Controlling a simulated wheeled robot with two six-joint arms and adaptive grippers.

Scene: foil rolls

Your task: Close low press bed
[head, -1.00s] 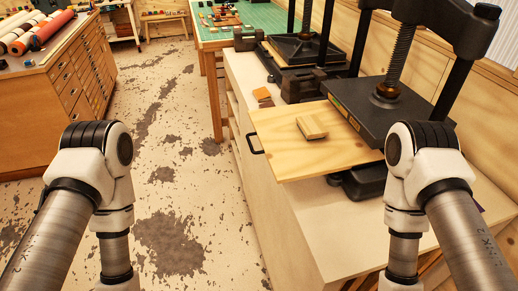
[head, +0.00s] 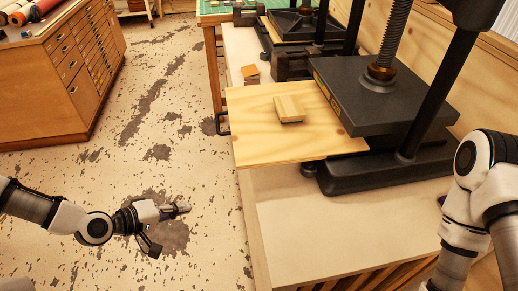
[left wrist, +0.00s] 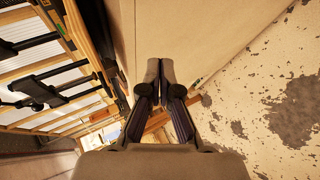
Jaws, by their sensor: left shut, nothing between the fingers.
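The low press (head: 375,100) stands on the bench at the right, with a black platen on a screw and a dark base. Its bed, a pale wooden board (head: 290,145), is slid out to the left from under the platen, over the bench edge. A small wooden block with a grip (head: 289,108) rests on the board. My left gripper (head: 184,208) is over the floor, left of the bench and well apart from the board. In the left wrist view its fingers (left wrist: 167,68) are together and empty. My right arm shows at the right edge; its gripper is out of view.
A second press (head: 303,25) stands farther back on the bench. An orange block (head: 250,72) sits behind the board. A drawer cabinet (head: 60,70) is at the left. The floor between cabinet and bench is clear, and so is the bench top in front of the press.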

